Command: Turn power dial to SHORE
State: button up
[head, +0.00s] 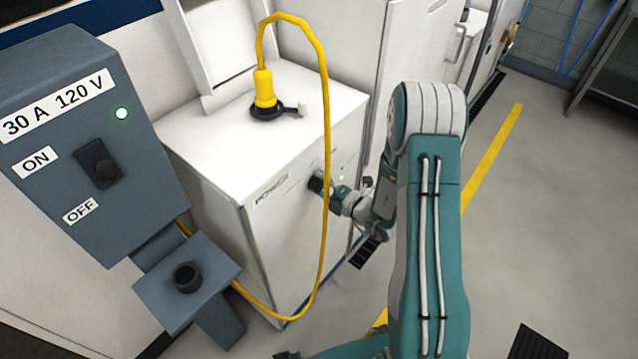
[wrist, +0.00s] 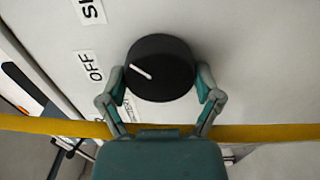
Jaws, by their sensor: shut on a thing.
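The power dial (wrist: 165,72) is a round black knob with a white pointer line, on a white panel. In the wrist view the pointer slants up and left, on the side of the OFF label (wrist: 90,66). A label starting "SH" (wrist: 90,11), cut off by the frame, lies further up. A third label (wrist: 128,108) is mostly hidden by the left finger. My gripper (wrist: 164,84) is shut on the dial, one finger on each side. In the head view my gripper (head: 322,184) is at the front of the white cabinet (head: 290,240), beside the word POWER.
A yellow cable (head: 325,120) arches from a plug (head: 264,88) on the cabinet top and hangs close to my gripper; it crosses the wrist view below the dial. A grey power box (head: 130,200) with an ON/OFF switch and green light stands left.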

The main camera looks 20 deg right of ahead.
jog(key=shift+f, duration=0.15)
jog(key=o, duration=0.9)
jog(key=shift+d, duration=0.1)
jog(key=v, duration=1.2)
jog(key=shift+w, duration=0.1)
